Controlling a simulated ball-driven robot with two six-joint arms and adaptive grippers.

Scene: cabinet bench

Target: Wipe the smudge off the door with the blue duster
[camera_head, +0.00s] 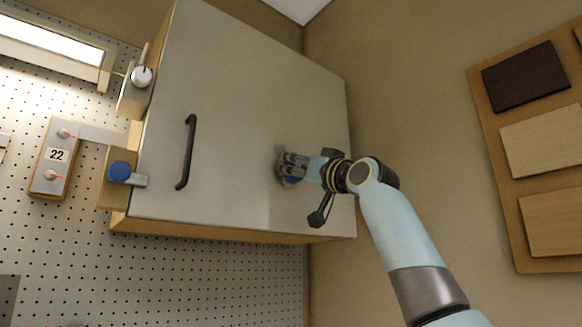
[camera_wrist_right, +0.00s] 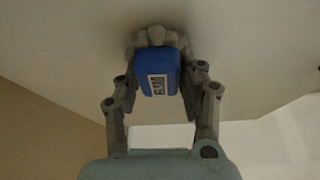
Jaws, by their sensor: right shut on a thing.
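The cabinet door (camera_head: 245,80) is a large pale grey panel with a black bar handle (camera_head: 187,152) toward its left side. My right gripper (camera_head: 288,170) is at the door's right half, shut on the blue duster (camera_wrist_right: 158,72). In the right wrist view the duster is a blue block with a printed label and a grey fluffy head (camera_wrist_right: 152,36) against the pale door surface. In the head view the gripper mostly hides the duster. A dim darker patch shows around the duster head; I cannot tell smudge from shadow. My left gripper is not in view.
A blue-knobbed latch (camera_head: 120,171) and a grey-knobbed one (camera_head: 142,76) sit at the cabinet's left edge. A plate marked 22 (camera_head: 57,155) hangs on the pegboard (camera_head: 220,280). A board with wood samples (camera_head: 540,140) is on the right wall.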

